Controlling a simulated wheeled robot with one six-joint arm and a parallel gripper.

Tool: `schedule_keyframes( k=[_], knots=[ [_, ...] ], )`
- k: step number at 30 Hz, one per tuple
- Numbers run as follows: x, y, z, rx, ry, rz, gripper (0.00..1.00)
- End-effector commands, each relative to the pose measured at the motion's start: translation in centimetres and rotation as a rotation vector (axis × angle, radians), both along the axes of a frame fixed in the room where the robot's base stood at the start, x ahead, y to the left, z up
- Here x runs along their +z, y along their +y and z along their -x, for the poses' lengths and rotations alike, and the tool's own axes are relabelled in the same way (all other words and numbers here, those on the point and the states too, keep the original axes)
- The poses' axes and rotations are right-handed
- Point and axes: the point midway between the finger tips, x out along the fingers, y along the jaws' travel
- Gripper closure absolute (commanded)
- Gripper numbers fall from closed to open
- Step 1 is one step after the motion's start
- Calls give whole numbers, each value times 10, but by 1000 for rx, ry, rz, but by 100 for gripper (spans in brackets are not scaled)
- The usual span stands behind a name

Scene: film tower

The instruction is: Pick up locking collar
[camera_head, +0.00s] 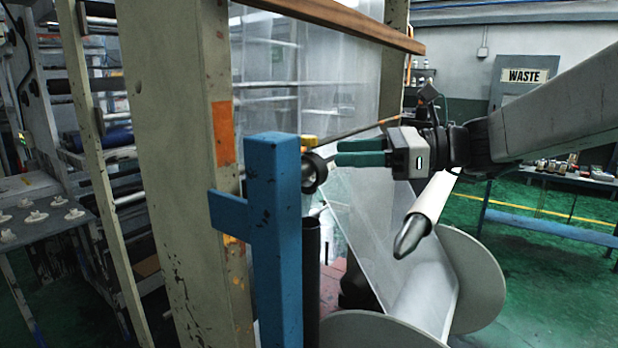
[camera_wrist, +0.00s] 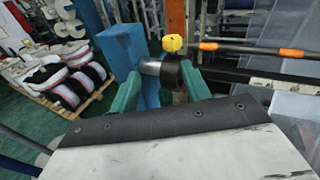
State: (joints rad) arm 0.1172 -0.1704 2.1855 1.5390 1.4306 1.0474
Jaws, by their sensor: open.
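The locking collar (camera_head: 314,172) is a black ring on the side of a blue post (camera_head: 274,230) in the head view. In the wrist view the collar (camera_wrist: 173,73) sits at the end of a short metal shaft (camera_wrist: 150,67), with a yellow knob (camera_wrist: 173,43) above it. The yellow knob also shows in the head view (camera_head: 308,141). My gripper (camera_head: 334,152) is open, its green fingers pointing left towards the collar. In the wrist view the fingers of my gripper (camera_wrist: 160,72) stand on either side of the collar and shaft. I cannot tell whether they touch.
A rod with an orange grip (camera_wrist: 210,46) lies close beside the collar. A cream frame post (camera_head: 172,130) stands left of the blue post.

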Motion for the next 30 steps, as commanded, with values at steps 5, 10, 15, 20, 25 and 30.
schedule_keyframes(
  k=[5,10,15,20,25,30],
  knots=[
    [13,-2,-21,-41,62,-105,52],
    [14,16,-26,-40,65,-110,52],
    [14,38,-30,-39,64,-109,52],
    [14,61,-35,-40,62,-109,52],
    [13,69,-38,-42,62,-107,52],
    [14,69,-38,-43,62,-107,52]
  ],
)
